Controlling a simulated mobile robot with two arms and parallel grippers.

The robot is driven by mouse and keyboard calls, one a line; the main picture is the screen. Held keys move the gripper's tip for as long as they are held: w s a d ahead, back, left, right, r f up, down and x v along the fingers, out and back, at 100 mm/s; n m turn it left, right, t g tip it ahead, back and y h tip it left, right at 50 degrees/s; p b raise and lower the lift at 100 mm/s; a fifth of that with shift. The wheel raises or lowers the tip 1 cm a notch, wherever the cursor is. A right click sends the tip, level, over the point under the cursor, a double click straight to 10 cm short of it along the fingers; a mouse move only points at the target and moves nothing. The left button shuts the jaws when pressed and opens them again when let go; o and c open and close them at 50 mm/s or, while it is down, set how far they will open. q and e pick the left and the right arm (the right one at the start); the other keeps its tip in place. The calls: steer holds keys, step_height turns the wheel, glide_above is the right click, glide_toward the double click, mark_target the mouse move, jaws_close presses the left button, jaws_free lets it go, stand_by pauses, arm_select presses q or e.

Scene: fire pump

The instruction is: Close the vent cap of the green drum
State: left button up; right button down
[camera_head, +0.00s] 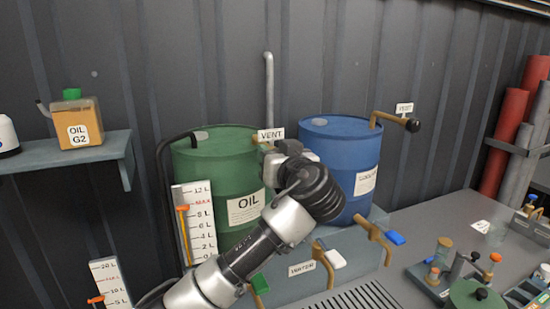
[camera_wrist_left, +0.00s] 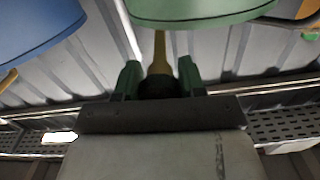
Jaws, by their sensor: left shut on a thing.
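The green drum (camera_head: 218,170) stands left of the blue drum and has an OIL label. Its brass vent pipe sticks out by the VENT sign (camera_head: 271,135). My left gripper (camera_head: 272,160) is at this pipe, beside the drum's upper right side. In the left wrist view, the two green fingers are on either side of the dark vent cap (camera_wrist_left: 158,88), at the end of the brass pipe (camera_wrist_left: 160,52). The gripper is shut on the cap. In the head view, the gripper and wrist hide the cap. My right gripper is not in view.
The blue drum (camera_head: 341,150) stands close on the right, with its own vent pipe and black cap (camera_head: 412,125). Taps with coloured handles stick out below. A level gauge (camera_head: 196,222) stands before the green drum. A shelf with an oil can (camera_head: 77,122) is at left.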

arm_select(q)
steer(key=m, duration=0.2)
steer(key=shift+f+m+b, duration=0.1)
steer(key=shift+m+b, duration=0.2)
steer(key=shift+b, duration=0.1)
steer(key=m, duration=0.2)
steer(key=shift+m, duration=0.4)
steer(key=m, duration=0.2)
steer(key=shift+m, duration=0.4)
steer(key=m, duration=0.2)
steer(key=shift+m+p, duration=0.3)
steer(key=m+p, duration=0.1)
steer(key=m, duration=0.1)
steer(key=shift+r+m, duration=0.2)
steer(key=shift+m, duration=0.2)
steer(key=m+p, duration=0.1)
steer(key=m, duration=0.1)
steer(key=shift+m, duration=0.4)
steer(key=m+p, duration=0.2)
steer(key=m, duration=0.1)
steer(key=shift+p, duration=0.35)
steer(key=shift+f+m+p, duration=0.2)
steer(key=shift+m+p, duration=0.7)
steer(key=shift+m, duration=0.5)
